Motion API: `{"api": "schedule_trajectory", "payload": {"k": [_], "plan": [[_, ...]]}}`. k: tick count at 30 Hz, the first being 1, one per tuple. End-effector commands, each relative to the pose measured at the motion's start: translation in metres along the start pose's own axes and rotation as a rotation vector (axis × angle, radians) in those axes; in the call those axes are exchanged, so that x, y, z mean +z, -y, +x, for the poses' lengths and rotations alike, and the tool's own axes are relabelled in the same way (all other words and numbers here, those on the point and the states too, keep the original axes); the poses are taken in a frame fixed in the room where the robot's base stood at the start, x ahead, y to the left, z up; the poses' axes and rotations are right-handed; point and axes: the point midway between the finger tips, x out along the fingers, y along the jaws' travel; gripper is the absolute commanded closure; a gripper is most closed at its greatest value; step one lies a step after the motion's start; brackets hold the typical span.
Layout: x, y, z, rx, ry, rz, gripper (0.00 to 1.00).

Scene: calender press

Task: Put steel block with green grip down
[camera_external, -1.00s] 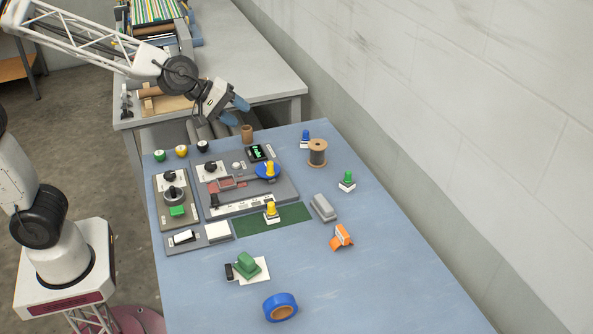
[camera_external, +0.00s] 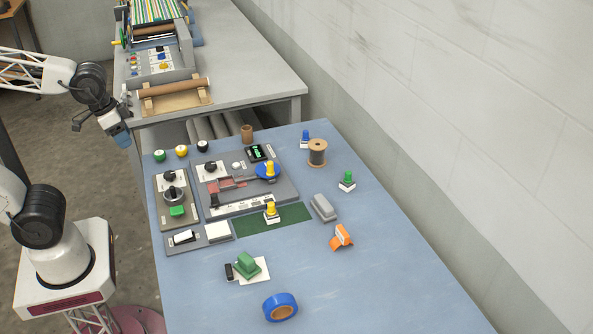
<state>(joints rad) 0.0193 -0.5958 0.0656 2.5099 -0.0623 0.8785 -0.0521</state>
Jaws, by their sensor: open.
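The steel block with green grip (camera_external: 347,184) stands upright on the right part of the blue table, a small pale block with a green knob on top. My gripper (camera_external: 122,138) is at the far left, above and beyond the table's left edge, well away from this block. Its blue fingertips are small in the picture; it is open, with nothing visible between them. Similar blocks stand with a blue grip (camera_external: 305,137) at the back and a yellow grip (camera_external: 271,211) by the green mat. Another yellow grip (camera_external: 269,169) is on the grey panel.
The grey control panel (camera_external: 280,196) fills the table's left-middle. A thread spool (camera_external: 317,152), grey box (camera_external: 323,207), orange piece (camera_external: 341,237), green block (camera_external: 247,264) and blue tape roll (camera_external: 281,307) stand around it. The table's right side is mostly clear.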

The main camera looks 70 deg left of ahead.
Motion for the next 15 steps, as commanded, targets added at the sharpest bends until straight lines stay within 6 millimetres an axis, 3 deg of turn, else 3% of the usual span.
{"api": "schedule_trajectory", "payload": {"k": [6, 15], "plan": [[0.026, 0.012, -0.001, -0.042, 0.046, 0.085, 0.53], [0.028, 0.013, -0.001, -0.045, 0.051, 0.092, 0.53]]}}
